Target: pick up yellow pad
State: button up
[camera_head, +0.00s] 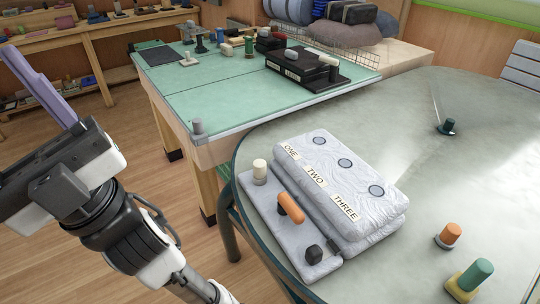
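A small yellow block-like base (462,288) sits on the round grey table at the lower right. My gripper (62,180) is at the left, above the wooden floor and well away from the yellow base. Its fingertips are not clearly visible, so I cannot tell whether it is open or holds anything.
On the grey table (420,95), a white padded block labelled ONE, TWO, THREE (345,175) stands beside a lower board (268,215) with pegs. A green-topped workbench (230,92) stands behind.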

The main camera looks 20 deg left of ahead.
aim_at(464, 286)
jog(key=k+z, duration=0.25)
jog(key=z, duration=0.15)
jog(key=k+z, duration=0.35)
jog(key=i+l, duration=0.05)
jog(key=i, duration=0.05)
